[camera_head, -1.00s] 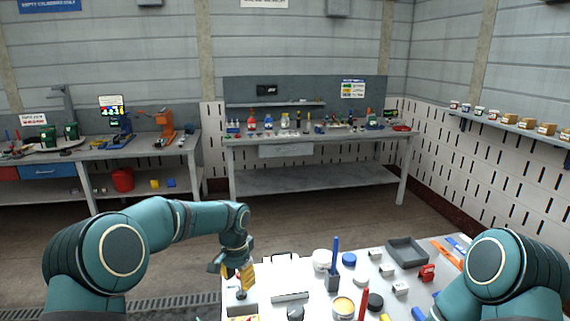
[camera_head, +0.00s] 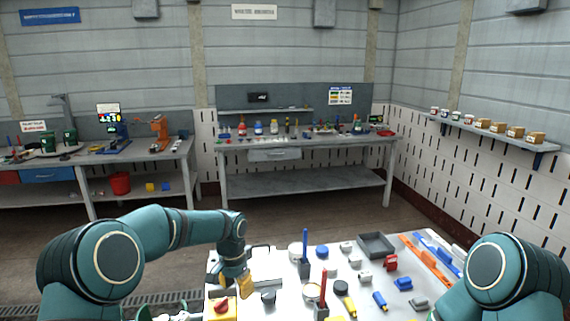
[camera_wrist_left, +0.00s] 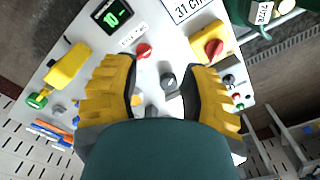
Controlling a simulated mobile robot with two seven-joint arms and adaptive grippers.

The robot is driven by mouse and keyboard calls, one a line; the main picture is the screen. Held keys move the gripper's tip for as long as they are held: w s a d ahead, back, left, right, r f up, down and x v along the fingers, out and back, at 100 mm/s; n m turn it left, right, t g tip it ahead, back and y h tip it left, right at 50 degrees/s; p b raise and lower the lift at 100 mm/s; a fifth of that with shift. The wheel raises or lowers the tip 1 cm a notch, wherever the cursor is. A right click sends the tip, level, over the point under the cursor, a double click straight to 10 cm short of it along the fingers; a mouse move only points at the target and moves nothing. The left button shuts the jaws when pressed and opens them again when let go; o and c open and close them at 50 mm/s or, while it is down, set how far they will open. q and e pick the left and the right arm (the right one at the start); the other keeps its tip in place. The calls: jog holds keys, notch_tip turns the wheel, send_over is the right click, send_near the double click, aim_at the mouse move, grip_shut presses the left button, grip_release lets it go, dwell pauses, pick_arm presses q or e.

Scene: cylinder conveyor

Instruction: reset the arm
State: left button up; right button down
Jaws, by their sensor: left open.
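My left gripper (camera_head: 232,288) is at the end of the bent left arm (camera_head: 175,229), over the left edge of the white table (camera_head: 268,257). Its yellow fingers are spread in the left wrist view (camera_wrist_left: 162,78), with nothing held between them. Between and beyond them lie a dark round knob (camera_wrist_left: 168,81) and a red knob (camera_wrist_left: 143,51). Of my right arm only a rounded teal joint (camera_head: 497,272) shows at the lower right; its gripper is out of view.
The white table holds a blue post (camera_head: 305,248), a red post (camera_head: 322,288), a grey tray (camera_head: 376,244) and several small parts. A yellow box with a red switch (camera_head: 222,307) is close below the left gripper. A workbench (camera_head: 300,182) stands against the back wall.

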pick_arm(q)
jog(key=s+d+f+n+h+b, duration=0.25)
jog(key=s+f, duration=0.45)
jog(key=f, duration=0.4)
jog(key=s+d+f+n+h+b, duration=0.1)
jog(key=s+d+f+b, duration=0.15)
jog(key=s+f, duration=0.65)
jog(key=s+a+f+n+t+b, duration=0.1)
jog(key=s+f+n+b, duration=0.3)
jog(key=s+f, duration=0.6)
jog(key=s+a+n, duration=0.1)
jog(key=s, duration=0.1)
jog(key=shift+s+a+t, duration=0.3)
jog(key=shift+a+t, duration=0.05)
jog(key=shift+t, duration=0.05)
